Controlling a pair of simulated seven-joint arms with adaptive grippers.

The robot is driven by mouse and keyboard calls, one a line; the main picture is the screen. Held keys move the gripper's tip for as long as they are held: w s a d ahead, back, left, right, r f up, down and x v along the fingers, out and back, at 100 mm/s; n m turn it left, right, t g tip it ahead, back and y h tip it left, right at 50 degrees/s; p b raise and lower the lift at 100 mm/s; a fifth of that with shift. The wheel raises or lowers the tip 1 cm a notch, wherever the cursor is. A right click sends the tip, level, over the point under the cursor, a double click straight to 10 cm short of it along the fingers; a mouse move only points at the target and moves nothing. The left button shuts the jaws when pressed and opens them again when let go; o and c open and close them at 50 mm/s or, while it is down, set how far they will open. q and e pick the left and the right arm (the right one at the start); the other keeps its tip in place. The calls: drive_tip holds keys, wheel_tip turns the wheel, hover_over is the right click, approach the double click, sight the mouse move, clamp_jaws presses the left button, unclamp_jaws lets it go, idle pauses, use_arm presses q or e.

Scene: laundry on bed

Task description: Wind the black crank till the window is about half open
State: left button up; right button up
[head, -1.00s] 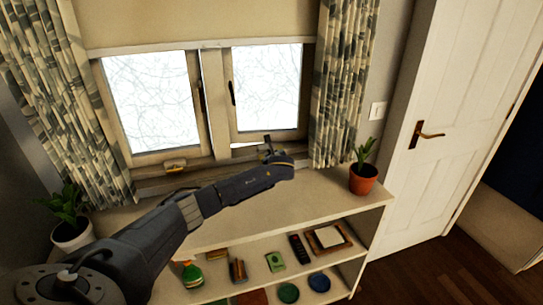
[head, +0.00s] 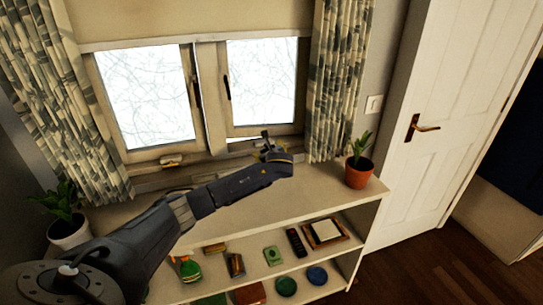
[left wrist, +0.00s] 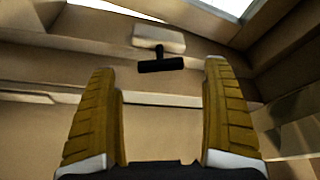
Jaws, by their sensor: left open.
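The black crank (left wrist: 160,65) is a T-shaped handle on a cream housing (left wrist: 158,38) below the window, seen in the left wrist view. It lies centred between my left fingertips and looks a little beyond them, not gripped. My left gripper (head: 268,147) is open at the sill under the right window sash (head: 262,85) in the head view. That sash shows a narrow bright gap along its bottom edge, so it looks slightly open. The left sash (head: 148,100) looks closed. My right gripper is not in view.
A potted plant (head: 359,172) stands at the right end of the white shelf unit (head: 240,228), another (head: 68,226) at the left end, near my left arm. Several small items lie on the lower shelves. Patterned curtains (head: 340,80) flank the window. A white door (head: 440,110) is at right.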

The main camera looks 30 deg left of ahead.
use_arm(q)
drive_tip(key=v, duration=0.8)
drive_tip(key=shift+s, duration=0.15)
drive_tip(key=w+a+r+n+g+h, duration=0.2)
drive_tip(key=w+a+r, duration=0.1)
drive_tip(key=a+r, duration=0.75)
drive_tip(key=m+g+h, duration=0.2)
drive_tip(key=m+h, duration=0.2)
drive_tip(key=h, duration=0.2)
approach(267, 148)
drive_tip(key=x, duration=1)
drive_tip(key=shift+d+f, duration=0.1)
drive_tip(key=shift+f, duration=0.1)
